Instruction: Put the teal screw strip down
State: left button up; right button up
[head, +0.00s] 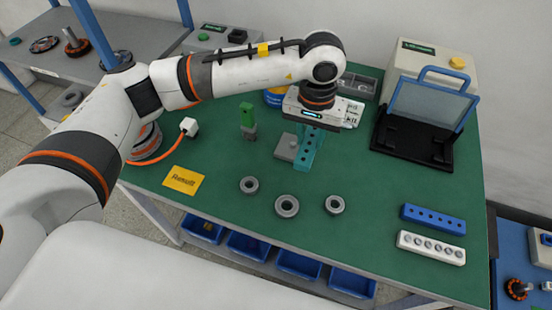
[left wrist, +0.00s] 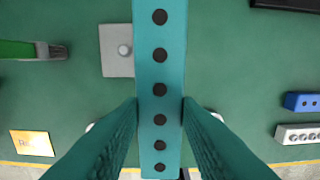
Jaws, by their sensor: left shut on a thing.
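The teal screw strip (head: 308,150) hangs below my left gripper (head: 314,122) in the head view, over the back middle of the green table. In the left wrist view the strip (left wrist: 160,72) runs down the middle, with a row of several dark holes. The left gripper's two fingers (left wrist: 160,112) are shut on its sides. The strip's lower end looks close to a grey block, but I cannot tell whether it touches the table. My right gripper is not in view.
A grey block (head: 286,147) stands just left of the strip. Grey rings (head: 287,206) lie in front. A blue strip (head: 433,219) and a white strip (head: 431,247) lie at the right. A black stand (head: 395,150) is at the back right. The table's middle right is clear.

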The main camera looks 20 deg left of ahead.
pick_arm(q)
jog(key=w+d, duration=0.1)
jog(key=d, duration=0.2)
jog(key=p, duration=0.1)
send_over(318, 170)
notch_tip(318, 170, down, 5)
notch_tip(318, 170, down, 4)
jog(key=shift+f+p, duration=0.15)
jog(key=shift+p, duration=0.25)
jog(key=shift+f, duration=0.1)
jog(key=shift+d+f, duration=0.1)
jog(key=shift+f, duration=0.05)
jog(key=o, duration=1)
